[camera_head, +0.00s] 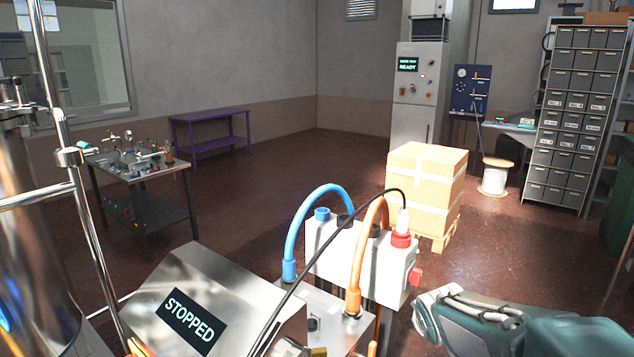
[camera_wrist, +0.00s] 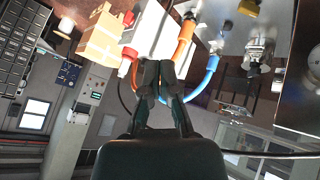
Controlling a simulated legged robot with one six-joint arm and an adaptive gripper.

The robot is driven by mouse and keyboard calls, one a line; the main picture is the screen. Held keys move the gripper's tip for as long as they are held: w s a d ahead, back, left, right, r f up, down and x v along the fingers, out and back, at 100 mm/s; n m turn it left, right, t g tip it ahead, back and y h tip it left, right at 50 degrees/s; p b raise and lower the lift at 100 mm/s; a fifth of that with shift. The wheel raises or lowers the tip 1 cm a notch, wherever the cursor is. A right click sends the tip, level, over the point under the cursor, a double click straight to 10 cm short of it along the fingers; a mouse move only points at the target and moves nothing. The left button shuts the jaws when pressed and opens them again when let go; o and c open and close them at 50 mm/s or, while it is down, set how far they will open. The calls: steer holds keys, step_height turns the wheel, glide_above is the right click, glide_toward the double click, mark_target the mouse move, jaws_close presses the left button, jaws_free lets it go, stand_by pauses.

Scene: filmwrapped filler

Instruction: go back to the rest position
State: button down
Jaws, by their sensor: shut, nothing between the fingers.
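My gripper (camera_wrist: 158,66) shows in the wrist view with its two dark fingers brought together at the tips, nothing between them. Beyond the fingertips is the white box (camera_wrist: 150,38) with a red plug, an orange hose and a blue hose; whether the fingers touch it I cannot tell. In the head view, the same white box (camera_head: 345,258) stands in front of me, and part of my teal arm (camera_head: 480,318) is at the lower right. The gripper fingers cannot be made out in the head view.
A steel panel reading STOPPED (camera_head: 192,322) and a shiny metal cylinder (camera_head: 35,240) are close at the left. Stacked cartons (camera_head: 428,180) stand behind the white box. A workbench (camera_head: 140,172), a purple table (camera_head: 212,142) and a drawer rack (camera_head: 575,115) stand farther off. The middle floor is open.

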steer(key=s+a+r+m+g+y, duration=0.1)
steer(key=s+a+r+m, duration=0.1)
steer(key=s, duration=0.9)
steer(key=s+a+r+m+g, duration=0.1)
steer(key=s+a+r+m, duration=0.1)
steer(key=s, duration=1)
steer(key=shift+s+a+r+y, duration=0.2)
steer(key=shift+a+y, duration=0.2)
steer(key=shift+a, duration=0.45)
steer(key=shift+w, duration=0.1)
